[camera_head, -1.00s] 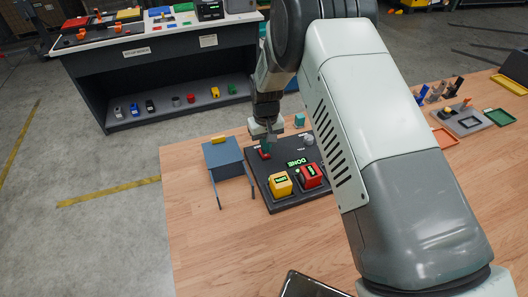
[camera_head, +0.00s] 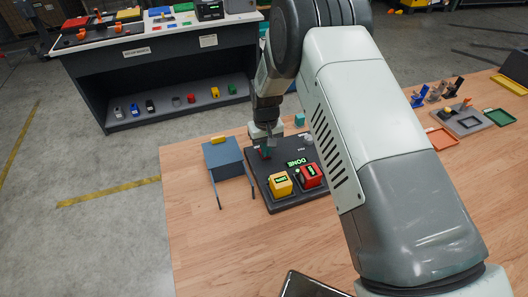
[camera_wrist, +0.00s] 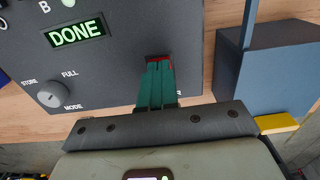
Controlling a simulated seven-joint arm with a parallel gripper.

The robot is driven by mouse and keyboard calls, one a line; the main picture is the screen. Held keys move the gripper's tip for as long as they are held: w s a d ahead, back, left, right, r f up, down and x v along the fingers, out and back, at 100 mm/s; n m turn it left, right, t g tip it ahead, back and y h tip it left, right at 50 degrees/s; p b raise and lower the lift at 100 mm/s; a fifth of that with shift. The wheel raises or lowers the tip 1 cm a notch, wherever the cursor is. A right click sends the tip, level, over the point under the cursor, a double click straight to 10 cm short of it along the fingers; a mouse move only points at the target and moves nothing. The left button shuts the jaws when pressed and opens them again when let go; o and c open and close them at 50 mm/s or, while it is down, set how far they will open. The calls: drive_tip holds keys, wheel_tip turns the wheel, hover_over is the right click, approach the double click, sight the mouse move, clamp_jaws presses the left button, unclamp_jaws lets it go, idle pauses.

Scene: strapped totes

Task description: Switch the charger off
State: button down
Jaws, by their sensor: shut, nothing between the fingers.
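The charger (camera_head: 284,198) is a dark panel box on the wooden table. Its green display reads DONE (camera_wrist: 77,33) in the wrist view. A yellow block (camera_head: 280,184) and a red block (camera_head: 309,176) with lit green labels sit on its near side. A red switch (camera_wrist: 158,58) shows at the fingertips, mostly hidden behind them. My gripper (camera_wrist: 160,75) has teal fingers, shut and empty, with tips at the red switch; contact cannot be told. The gripper also shows over the panel's far left part in the head view (camera_head: 266,151).
A blue-grey stand (camera_head: 223,156) with a yellow top piece is close left of the charger. A mode knob (camera_wrist: 53,95) points near STORE. Trays (camera_head: 463,119) lie at the right. The table's front left is clear.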

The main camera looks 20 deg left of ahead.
drive_tip(key=shift+f, duration=0.15)
drive_tip(key=shift+r, duration=3.55)
